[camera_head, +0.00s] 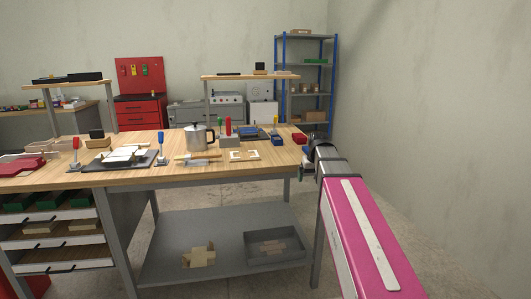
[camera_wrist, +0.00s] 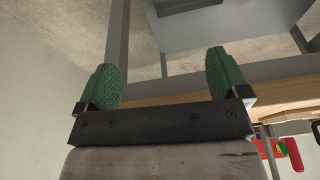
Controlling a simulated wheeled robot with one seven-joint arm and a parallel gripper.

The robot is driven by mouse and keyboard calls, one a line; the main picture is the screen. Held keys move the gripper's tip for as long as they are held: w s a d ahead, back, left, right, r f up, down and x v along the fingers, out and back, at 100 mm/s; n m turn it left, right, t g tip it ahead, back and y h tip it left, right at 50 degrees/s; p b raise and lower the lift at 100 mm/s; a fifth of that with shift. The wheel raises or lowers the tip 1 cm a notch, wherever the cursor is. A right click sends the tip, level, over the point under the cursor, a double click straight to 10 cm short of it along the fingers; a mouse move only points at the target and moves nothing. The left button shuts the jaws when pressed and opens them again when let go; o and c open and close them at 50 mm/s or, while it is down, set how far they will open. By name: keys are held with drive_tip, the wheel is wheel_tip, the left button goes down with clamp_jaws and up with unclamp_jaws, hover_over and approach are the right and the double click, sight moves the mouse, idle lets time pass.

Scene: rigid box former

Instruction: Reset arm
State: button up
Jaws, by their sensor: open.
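My gripper shows in the wrist view (camera_wrist: 163,82) with its two green fingertips wide apart and nothing between them. In the head view my pink arm reaches forward along the right side, and its end (camera_head: 304,170) is beside the right end of the wooden workbench (camera_head: 120,178). The fingertips are mostly hidden behind the arm there. The wrist view looks past the fingers at grey bench framing, the concrete floor and the wooden edge.
A metal pot (camera_head: 199,137), a dark tray (camera_head: 110,166) and small tools stand on the workbench. A grey lower shelf (camera_head: 190,235) holds a grey bin (camera_head: 275,260) and a cardboard piece (camera_head: 198,257). A blue-framed shelf (camera_head: 305,70) stands behind. Floor right of the arm is clear up to the wall.

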drive_tip(key=s+f+g, duration=0.1)
drive_tip(key=s+f, duration=0.9)
drive_tip(key=f, duration=0.3)
drive_tip(key=s+f+m+g, duration=0.1)
drive_tip(key=s+f+g, duration=0.1)
drive_tip(key=s+f, duration=0.8)
wheel_tip(320, 180, down, 4)
drive_tip(key=shift+s+a+r+h, duration=0.2)
drive_tip(key=shift+s+r+h, duration=0.1)
drive_tip(key=shift+s, duration=0.1)
